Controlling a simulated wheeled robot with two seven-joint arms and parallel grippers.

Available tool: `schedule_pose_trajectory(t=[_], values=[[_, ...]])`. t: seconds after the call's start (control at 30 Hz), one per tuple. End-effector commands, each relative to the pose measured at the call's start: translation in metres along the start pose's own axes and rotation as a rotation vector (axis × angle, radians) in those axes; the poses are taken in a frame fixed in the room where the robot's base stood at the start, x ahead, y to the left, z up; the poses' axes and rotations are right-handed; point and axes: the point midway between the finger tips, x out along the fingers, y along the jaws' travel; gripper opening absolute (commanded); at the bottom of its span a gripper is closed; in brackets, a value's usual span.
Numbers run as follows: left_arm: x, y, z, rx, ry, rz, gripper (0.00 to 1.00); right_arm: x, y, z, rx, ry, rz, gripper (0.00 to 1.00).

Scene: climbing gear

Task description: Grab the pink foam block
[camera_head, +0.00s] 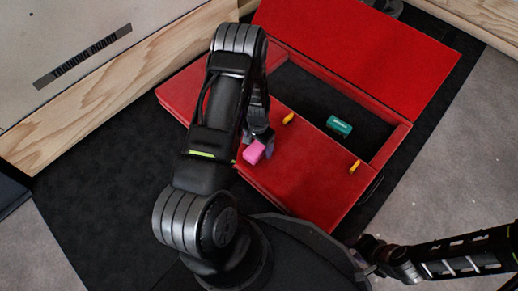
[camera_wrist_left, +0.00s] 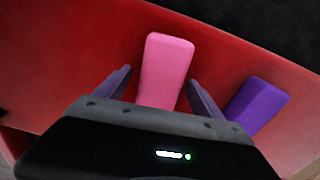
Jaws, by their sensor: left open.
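The pink foam block (camera_head: 254,152) lies on the red surface of the box's near side. It also shows upright in the middle of the left wrist view (camera_wrist_left: 168,60). My left gripper (camera_wrist_left: 158,90) is open, with one finger on each side of the pink block and a gap visible on the left. The near end of the block is hidden by the gripper body. My right gripper (camera_head: 368,252) is at the lower right of the head view, far from the block; its fingers are too unclear to read.
A purple block (camera_wrist_left: 258,105) lies just right of my left gripper's right finger. The open red box (camera_head: 310,165) has a dark interior holding a teal item (camera_head: 339,125). A wood-trimmed wall stands at left.

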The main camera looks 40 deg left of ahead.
Motion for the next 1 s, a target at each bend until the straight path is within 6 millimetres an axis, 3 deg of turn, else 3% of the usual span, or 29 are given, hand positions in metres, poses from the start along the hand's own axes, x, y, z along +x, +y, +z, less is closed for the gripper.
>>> schedule_pose_trajectory(t=[0.57,1.0], values=[[-0.0008,0.0001,-0.0003,0.000,0.001,0.000,0.78,-0.0008,-0.0004,-0.0001,0.000,0.000,0.000,0.36],[-0.0007,0.0001,-0.0003,0.000,0.000,0.000,0.42,-0.0008,-0.0003,-0.0001,0.000,0.000,0.000,0.36]])
